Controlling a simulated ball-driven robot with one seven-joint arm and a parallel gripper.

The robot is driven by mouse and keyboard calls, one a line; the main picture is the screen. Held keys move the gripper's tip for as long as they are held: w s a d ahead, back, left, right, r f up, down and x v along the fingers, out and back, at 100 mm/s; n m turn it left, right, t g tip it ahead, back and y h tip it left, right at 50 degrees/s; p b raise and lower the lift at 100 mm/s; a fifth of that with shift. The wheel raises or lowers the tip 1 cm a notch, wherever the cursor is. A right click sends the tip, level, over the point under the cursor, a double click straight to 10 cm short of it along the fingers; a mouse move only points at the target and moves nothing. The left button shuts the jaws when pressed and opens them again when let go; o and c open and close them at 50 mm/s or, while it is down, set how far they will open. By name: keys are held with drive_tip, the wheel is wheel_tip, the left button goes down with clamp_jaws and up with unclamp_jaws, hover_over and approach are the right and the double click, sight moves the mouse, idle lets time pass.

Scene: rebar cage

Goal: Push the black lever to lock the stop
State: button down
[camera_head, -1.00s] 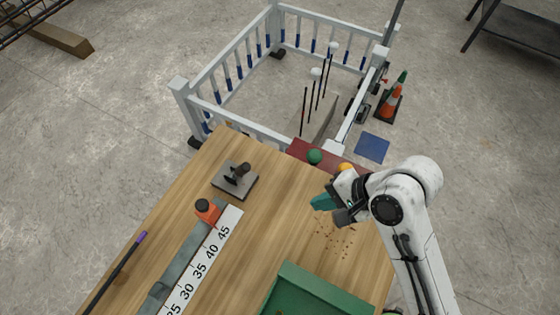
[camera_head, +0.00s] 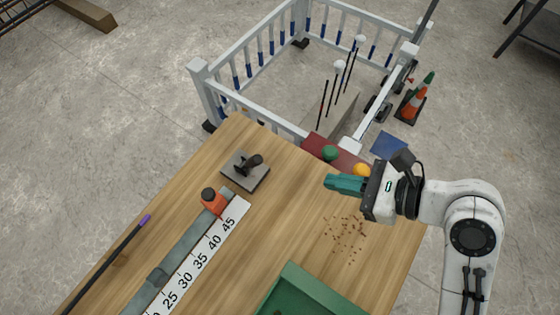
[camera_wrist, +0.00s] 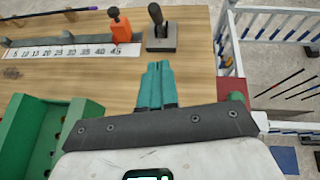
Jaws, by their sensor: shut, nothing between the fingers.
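A black upright lever (camera_head: 254,160) stands on a square grey plate (camera_head: 240,177) on the wooden table. Both also show in the wrist view, the lever (camera_wrist: 155,14) above the plate (camera_wrist: 161,40). An orange stop (camera_head: 214,205) with a black top (camera_head: 208,193) sits at the far end of a grey rail (camera_head: 178,262), beside the white number scale. The orange stop (camera_wrist: 121,28) is left of the plate in the wrist view. My gripper (camera_head: 328,182) has teal fingers, shut and empty. It is above the table, right of the plate and apart from it.
A green bin (camera_head: 310,292) stands at the front right, near scattered brown bits (camera_head: 346,234). A red strip at the table's far edge holds green and orange balls. A black rod (camera_head: 105,262) lies left. Table between my gripper and the plate is clear.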

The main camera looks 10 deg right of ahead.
drive_tip(key=shift+a, duration=0.1)
approach(250, 163)
drive_tip(key=shift+w+a+f+p, duration=0.15)
drive_tip(key=shift+w+a+f, duration=0.3)
drive_tip(key=shift+w+f, duration=0.3)
drive_tip(key=shift+w+a+f+p, duration=0.15)
drive_tip(key=shift+w+a+f, duration=0.3)
drive_tip(key=shift+w+f, duration=0.35)
